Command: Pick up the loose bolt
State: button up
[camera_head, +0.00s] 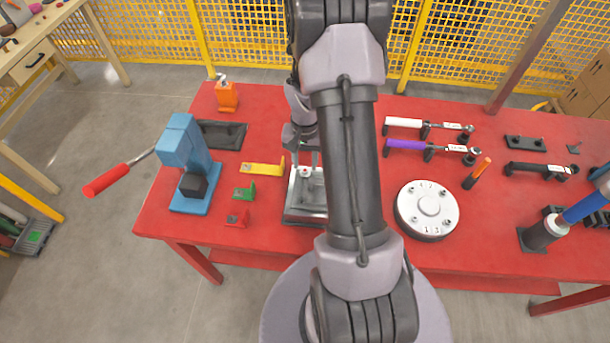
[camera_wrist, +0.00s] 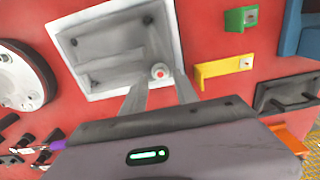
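The loose bolt (camera_wrist: 159,71) shows a round pale head with a red centre. It lies in a shallow grey tray (camera_wrist: 93,73), close to one corner of it. In the head view the bolt (camera_head: 305,172) is a small pale and red spot near the back of the tray (camera_head: 303,216). My gripper (camera_wrist: 161,84) is open, its two fingers apart and pointing at the bolt, which appears between and just beyond the tips. I see no contact. In the head view my arm hides part of the gripper and the tray's right side.
On the red table, yellow (camera_head: 262,169), green (camera_head: 244,192) and red (camera_head: 237,217) brackets and a blue press (camera_head: 187,165) stand left of the tray. A round numbered disc (camera_head: 427,208) and several wrenches lie to the right. An orange block (camera_head: 227,97) is at the back.

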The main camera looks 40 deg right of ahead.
aim_at(305, 170)
notch_tip(305, 170, down, 4)
jog(key=shift+f+b, duration=0.15)
jog(key=shift+b, duration=0.4)
jog(key=shift+c, duration=0.7)
grip_shut()
jog(key=shift+r, duration=0.2)
